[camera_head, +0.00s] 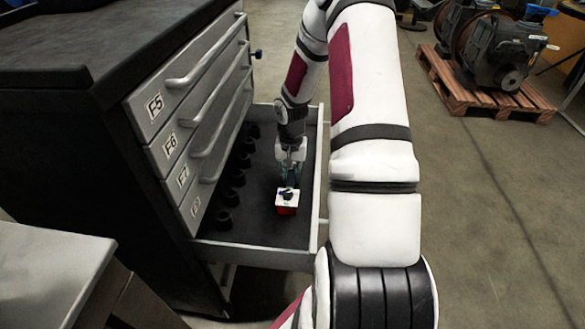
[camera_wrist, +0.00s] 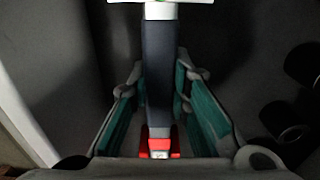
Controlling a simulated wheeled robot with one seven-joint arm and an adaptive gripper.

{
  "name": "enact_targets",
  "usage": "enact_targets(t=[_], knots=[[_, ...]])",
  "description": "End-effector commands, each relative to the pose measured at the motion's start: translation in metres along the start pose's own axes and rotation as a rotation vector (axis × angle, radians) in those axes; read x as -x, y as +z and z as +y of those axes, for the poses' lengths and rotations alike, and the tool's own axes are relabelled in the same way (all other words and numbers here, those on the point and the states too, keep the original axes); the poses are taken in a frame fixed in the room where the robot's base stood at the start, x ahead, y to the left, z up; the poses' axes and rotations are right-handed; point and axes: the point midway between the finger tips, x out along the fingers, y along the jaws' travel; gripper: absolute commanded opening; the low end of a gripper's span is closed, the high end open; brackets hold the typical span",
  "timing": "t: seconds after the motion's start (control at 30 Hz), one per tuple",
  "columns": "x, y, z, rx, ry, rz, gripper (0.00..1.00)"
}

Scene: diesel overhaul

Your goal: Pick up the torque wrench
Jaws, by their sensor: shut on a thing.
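The torque wrench shows in the wrist view as a dark bar (camera_wrist: 158,60) with a white part at the top and a red part at the bottom. My gripper (camera_wrist: 159,88) has its green-padded fingers on either side of this bar and is shut on it. In the head view my gripper (camera_head: 290,168) is down inside the open drawer. A red and white block with a dark top (camera_head: 287,204) shows just in front of it, seemingly an end of the wrench. My gripper hides the rest of the wrench there. I cannot tell whether the wrench touches the drawer floor.
The open drawer (camera_head: 262,250) has raised walls around my gripper. Several dark cylindrical pieces (camera_head: 228,197) stand in a row along its left side. The cabinet with shut drawers (camera_head: 160,107) rises close on the left. A pallet with machinery (camera_head: 480,95) stands at the back right.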

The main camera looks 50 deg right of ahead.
Motion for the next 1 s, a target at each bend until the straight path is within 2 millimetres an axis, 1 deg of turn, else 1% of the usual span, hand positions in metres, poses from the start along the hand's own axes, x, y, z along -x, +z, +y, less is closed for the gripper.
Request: enact_targets(t=[0.17, 0.4, 0.6, 0.7, 0.8, 1.0], knots=[[0.014, -0.002, 0.0, 0.001, -0.001, 0.005, 0.0], [0.058, -0.001, 0.0, 0.0, -0.001, 0.006, 0.0], [0.088, -0.001, 0.0, 0.0, 0.0, 0.004, 0.0], [0.097, -0.001, 0.0, 0.0, -0.001, 0.004, 0.0], [0.1, -0.001, 0.0, 0.0, -0.001, 0.003, 0.0], [0.101, -0.001, 0.0, 0.0, 0.0, 0.002, 0.0]])
